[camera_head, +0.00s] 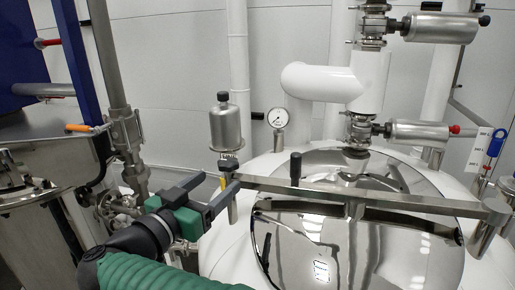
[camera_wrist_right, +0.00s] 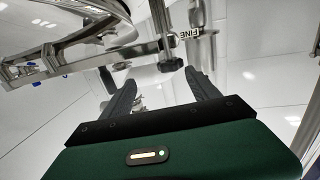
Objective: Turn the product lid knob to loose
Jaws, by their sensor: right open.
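The large shiny tank lid (camera_head: 345,245) is crossed by a metal bar (camera_head: 330,190). A small dark knob (camera_head: 229,161) sits at the bar's left end, above a metal post. My right gripper (camera_head: 226,180) is open, its fingers pointing at this end of the bar. In the right wrist view, a metal stem with a dark, flanged end (camera_wrist_right: 171,66) stands just beyond and between the open fingertips (camera_wrist_right: 160,77). I see no grip on it; contact cannot be told. A black upright handle (camera_head: 295,168) stands farther right along the bar. My left gripper is not in view.
A steel canister (camera_head: 226,128) and a pressure gauge (camera_head: 278,118) stand behind the bar. White pipework with valves (camera_head: 350,85) rises at the back. A metal post (camera_head: 490,228) is at the bar's right end. Pipes and a blue frame (camera_head: 85,70) are at left.

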